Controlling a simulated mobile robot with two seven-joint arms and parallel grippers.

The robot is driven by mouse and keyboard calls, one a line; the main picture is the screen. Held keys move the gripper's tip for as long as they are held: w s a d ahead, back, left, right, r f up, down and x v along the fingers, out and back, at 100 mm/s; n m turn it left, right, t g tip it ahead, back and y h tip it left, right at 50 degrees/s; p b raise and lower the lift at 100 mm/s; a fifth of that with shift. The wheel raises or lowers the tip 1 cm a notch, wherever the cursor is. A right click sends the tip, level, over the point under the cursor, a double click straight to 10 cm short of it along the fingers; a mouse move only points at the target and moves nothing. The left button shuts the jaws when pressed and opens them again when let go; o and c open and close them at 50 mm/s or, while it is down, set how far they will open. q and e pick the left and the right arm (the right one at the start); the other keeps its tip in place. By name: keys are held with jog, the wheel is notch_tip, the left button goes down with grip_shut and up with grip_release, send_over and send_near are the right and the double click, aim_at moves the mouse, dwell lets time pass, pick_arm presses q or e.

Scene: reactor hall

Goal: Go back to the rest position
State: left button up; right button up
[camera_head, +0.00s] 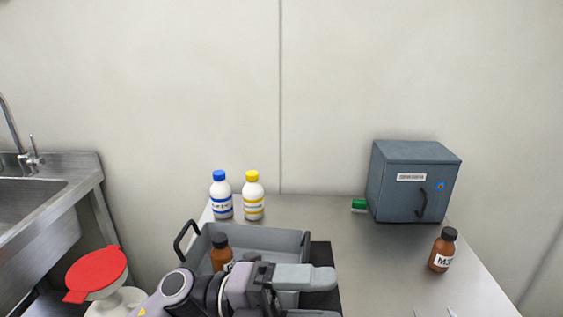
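My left arm reaches in from the bottom left. My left gripper (325,297) points right over the front of a grey tray (262,238); its two pale fingers are apart, with nothing seen held between them. It hides part of the tray. A brown bottle (221,250) with a dark cap stands in the tray, its lower part covered by my arm. Two small pale tips at the bottom edge look like my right gripper (433,313), spread apart with bare table between them; the rest of it is out of view.
A white bottle with blue cap (221,197) and one with yellow cap (253,197) stand behind the tray. A grey cabinet (412,182), a green item (358,205) and a brown bottle (442,251) are to the right. A red-lidded bin (97,270) and sink (40,195) are left.

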pick_arm(q)
jog(key=w+a+f+n+t+y, duration=0.35)
jog(key=a+f+n+t, duration=0.2)
jog(key=n+t, duration=0.65)
jog(key=w+a+f+n+t+y, duration=0.4)
jog(key=a+n+t, duration=0.4)
jog(key=n, duration=0.6)
jog(key=s+a+f+n+g+y, duration=0.2)
jog(key=s+a+f+n+y, duration=0.1)
jog(key=s+f, duration=0.2)
jog(key=s+a+f+n+g+y, duration=0.2)
jog(key=s+a+f+n+y, duration=0.1)
jog(key=f, duration=0.7)
jog(key=s+a+f+n+g+y+p, duration=0.1)
jog(key=s+a+f+n+y, duration=0.3)
jog(key=s+f, duration=0.3)
jog(key=shift+s+a+f+g, duration=0.15)
jog(key=shift+a+f+g, duration=0.25)
jog(key=shift+a, duration=0.15)
